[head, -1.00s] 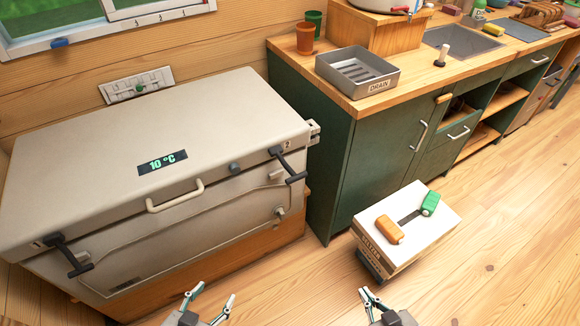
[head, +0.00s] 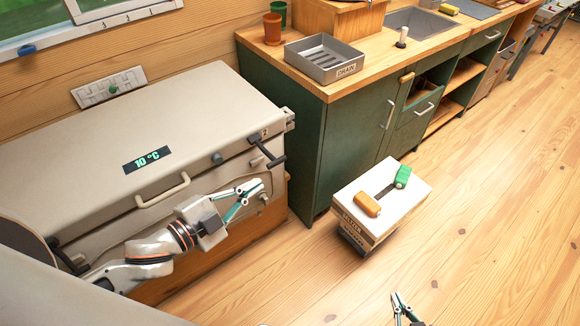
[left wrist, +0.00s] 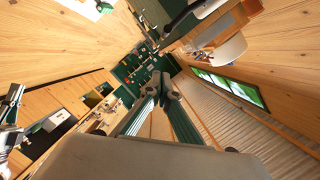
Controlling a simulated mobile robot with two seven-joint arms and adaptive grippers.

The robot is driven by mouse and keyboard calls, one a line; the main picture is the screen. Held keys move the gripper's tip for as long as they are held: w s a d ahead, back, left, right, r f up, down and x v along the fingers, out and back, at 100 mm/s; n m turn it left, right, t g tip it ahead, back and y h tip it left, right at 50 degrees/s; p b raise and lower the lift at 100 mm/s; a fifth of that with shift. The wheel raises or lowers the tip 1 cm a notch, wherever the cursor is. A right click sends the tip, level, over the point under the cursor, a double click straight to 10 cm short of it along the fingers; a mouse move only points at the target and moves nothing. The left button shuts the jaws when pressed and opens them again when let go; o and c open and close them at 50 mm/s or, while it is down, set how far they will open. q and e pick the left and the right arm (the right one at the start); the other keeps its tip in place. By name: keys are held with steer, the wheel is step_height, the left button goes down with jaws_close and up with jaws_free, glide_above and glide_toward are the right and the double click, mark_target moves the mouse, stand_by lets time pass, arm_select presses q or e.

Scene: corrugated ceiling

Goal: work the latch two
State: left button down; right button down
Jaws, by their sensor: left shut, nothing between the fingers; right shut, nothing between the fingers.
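Latch two is a dark lever (head: 268,152) at the right front corner of the pale chest (head: 200,115), beside the number 2. Its bar end sticks out to the front right. My left gripper (head: 257,187) is shut and empty in front of the chest's front face. In the head view its tips are just below and left of the lever, apart from it. In the left wrist view the shut fingertips (left wrist: 162,84) point away from the camera. A dark curved bar shows above them, but I cannot tell whether it is the latch. My right gripper (head: 397,297) is shut, low over the floor.
My left arm partly hides the other latch (head: 68,258) at the chest's left. A pale handle (head: 163,191) sits mid-front. A box (head: 350,215) with an orange and a green item stands on the floor. A green cabinet (head: 345,150) is right of the chest. The right floor is clear.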

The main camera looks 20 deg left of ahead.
arm_select(q)
steer(key=w+d+f, duration=0.2)
steer(key=w+f, duration=0.2)
steer(key=w, duration=0.6)
steer(key=shift+w, duration=0.35)
arm_select(e)
steer(key=shift+w, duration=0.3)
arm_select(q)
steer(key=shift+f, duration=0.15)
